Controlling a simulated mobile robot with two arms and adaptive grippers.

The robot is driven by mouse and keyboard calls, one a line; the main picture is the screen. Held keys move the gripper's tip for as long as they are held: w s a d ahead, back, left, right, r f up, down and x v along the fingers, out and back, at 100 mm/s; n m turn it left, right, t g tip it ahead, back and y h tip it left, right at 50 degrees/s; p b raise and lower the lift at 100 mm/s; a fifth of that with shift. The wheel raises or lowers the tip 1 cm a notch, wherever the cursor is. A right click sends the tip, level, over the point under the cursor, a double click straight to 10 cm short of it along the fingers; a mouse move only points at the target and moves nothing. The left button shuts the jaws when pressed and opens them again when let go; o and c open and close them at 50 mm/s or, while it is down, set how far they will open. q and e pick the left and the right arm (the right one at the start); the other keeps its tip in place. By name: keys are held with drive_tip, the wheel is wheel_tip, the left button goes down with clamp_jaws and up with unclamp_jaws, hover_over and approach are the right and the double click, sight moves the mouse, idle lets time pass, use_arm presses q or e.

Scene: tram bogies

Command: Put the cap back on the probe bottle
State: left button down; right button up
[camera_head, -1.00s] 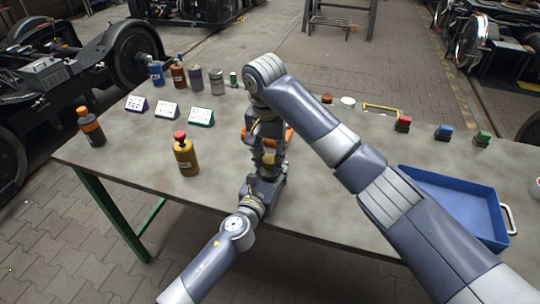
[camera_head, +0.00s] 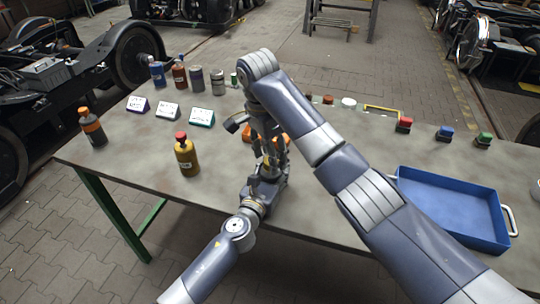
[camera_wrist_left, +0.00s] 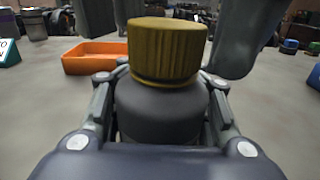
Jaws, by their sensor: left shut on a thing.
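My left gripper (camera_head: 264,182) is shut on a dark grey bottle (camera_wrist_left: 160,110), held upright in the left wrist view. A ribbed yellow cap (camera_wrist_left: 167,50) sits upright on top of the bottle, with a dark ring under its lower edge. My right gripper (camera_head: 270,148) is above, pointing down. In the left wrist view its fingers (camera_wrist_left: 168,35) stand apart on both sides of the cap, and it looks open. In the head view the grippers largely hide the bottle and cap.
An orange tray (camera_wrist_left: 92,58) lies behind the bottle. A yellow bottle with a red cap (camera_head: 187,157) and three sign cards (camera_head: 167,110) stand left. Several bottles and cans line the back left. A blue tray (camera_head: 452,210) lies right.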

drive_tip(key=shift+r, duration=1.95)
drive_tip(key=shift+c, duration=0.3)
drive_tip(key=n, duration=0.4)
drive_tip(key=shift+w+a+r+n, duration=0.1)
drive_tip(key=shift+a+r+n, duration=0.05)
drive_tip(key=shift+r+n, duration=0.25)
drive_tip(key=n, duration=0.3)
drive_tip(key=shift+r+n, duration=0.2)
drive_tip(key=shift+n, duration=0.1)
drive_tip(key=n, duration=0.5)
drive_tip(key=shift+a+r+y, duration=0.1)
drive_tip(key=shift+r+y, duration=0.2)
drive_tip(key=n, duration=0.4)
drive_tip(key=shift+r, duration=0.2)
drive_tip(key=n, duration=0.3)
drive_tip(key=shift+d+r, duration=0.2)
drive_tip(key=n, duration=0.5)
drive_tip(key=shift+d+r+g+y, duration=0.2)
drive_tip(key=shift+g+y, duration=0.1)
drive_tip(key=shift+g, duration=0.1)
